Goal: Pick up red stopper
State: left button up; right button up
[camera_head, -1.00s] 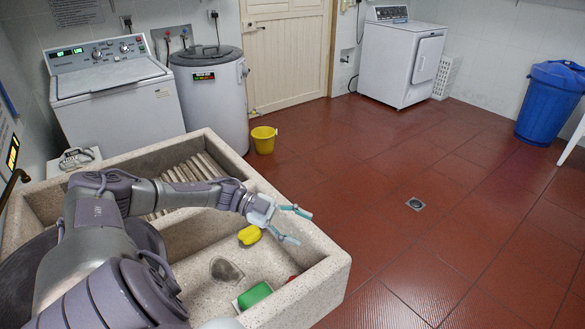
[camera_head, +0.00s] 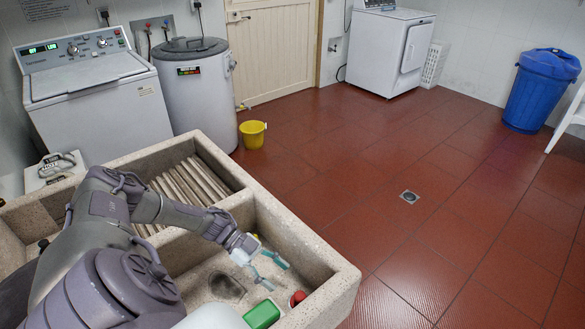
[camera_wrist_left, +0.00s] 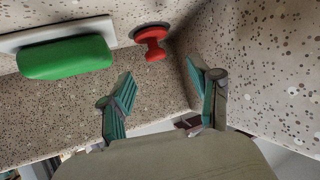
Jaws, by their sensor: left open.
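The red stopper (camera_head: 297,298) lies in the near right corner of the stone basin, beside the basin wall. In the left wrist view the red stopper (camera_wrist_left: 151,42) shows a round base and a knob, ahead of the fingertips. My left gripper (camera_head: 272,270) is open and empty over the basin, with the stopper just beyond its fingers. Its two teal fingers also show in the left wrist view (camera_wrist_left: 160,88), spread apart with nothing between them. My right gripper is not in view.
A green block (camera_head: 262,314) on a white dish sits left of the stopper; it also shows in the left wrist view (camera_wrist_left: 66,57). A dark drain (camera_head: 227,286) lies in the basin floor.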

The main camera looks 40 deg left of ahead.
aim_at(299, 294)
pick_arm(q)
jog(key=d, duration=0.1)
jog(key=d+f+p, duration=0.1)
jog(key=d, duration=0.3)
jog(key=shift+w+f, duration=0.25)
jog(key=shift+w, duration=0.1)
jog(key=shift+p+x, duration=0.4)
jog(key=shift+x, duration=0.55)
jog(key=shift+f, duration=0.3)
jog(key=shift+d, duration=0.1)
jog(key=shift+c, duration=0.8)
jog(key=c, duration=0.8)
grip_shut()
jog(key=shift+r, duration=0.1)
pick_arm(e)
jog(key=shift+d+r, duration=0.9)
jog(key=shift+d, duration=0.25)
